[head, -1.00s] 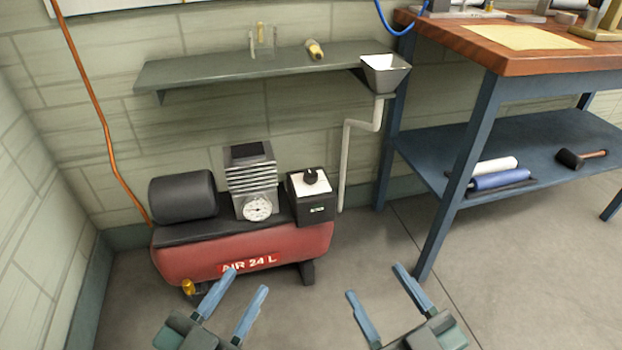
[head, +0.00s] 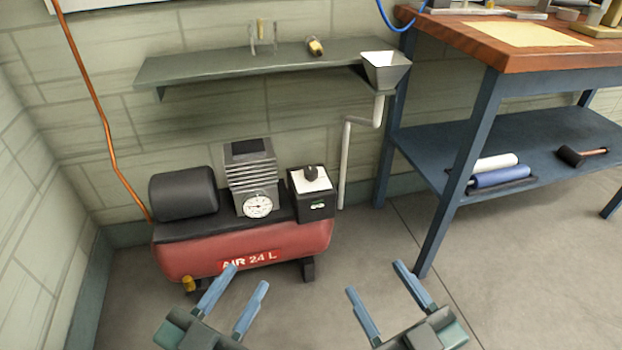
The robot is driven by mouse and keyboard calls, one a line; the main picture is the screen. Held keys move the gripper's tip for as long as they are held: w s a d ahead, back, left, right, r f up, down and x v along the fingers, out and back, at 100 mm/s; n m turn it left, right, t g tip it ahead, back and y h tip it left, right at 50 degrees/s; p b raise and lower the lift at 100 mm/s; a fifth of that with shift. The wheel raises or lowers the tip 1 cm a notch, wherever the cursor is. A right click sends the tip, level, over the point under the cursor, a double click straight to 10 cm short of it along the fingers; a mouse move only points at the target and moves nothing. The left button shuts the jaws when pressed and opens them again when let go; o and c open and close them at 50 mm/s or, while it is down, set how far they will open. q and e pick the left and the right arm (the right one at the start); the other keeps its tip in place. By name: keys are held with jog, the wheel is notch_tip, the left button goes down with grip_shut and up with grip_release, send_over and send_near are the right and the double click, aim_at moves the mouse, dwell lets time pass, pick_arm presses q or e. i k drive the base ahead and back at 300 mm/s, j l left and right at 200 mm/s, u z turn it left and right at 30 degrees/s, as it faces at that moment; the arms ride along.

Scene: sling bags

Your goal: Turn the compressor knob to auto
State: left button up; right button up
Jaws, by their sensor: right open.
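The red air compressor (head: 200,252), labelled "AIR 24 L", stands on the floor against the wall. Its black knob (head: 310,173) sits on the white top plate (head: 322,184) of a black switch box (head: 316,208) at the right end. The markings around the knob are too small to read. My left gripper (head: 248,275) is open and empty in front of the tank, its fingertips overlapping the tank's lower edge in the picture. My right gripper (head: 375,277) is open and empty over the floor, to the right of and nearer than the switch box. Neither touches the knob.
A dark wall shelf (head: 230,67) runs above the compressor, with a grey funnel (head: 385,70) and a pale pipe (head: 345,165) at its right. A workbench (head: 480,85) with blue legs stands at right. An orange hose (head: 95,105) hangs at left. Floor in front is clear.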

aim_at(310, 174)
jog(key=i+u, duration=0.2)
jog(key=u, duration=0.3)
jog(key=i+u, duration=0.25)
jog(key=u, duration=0.2)
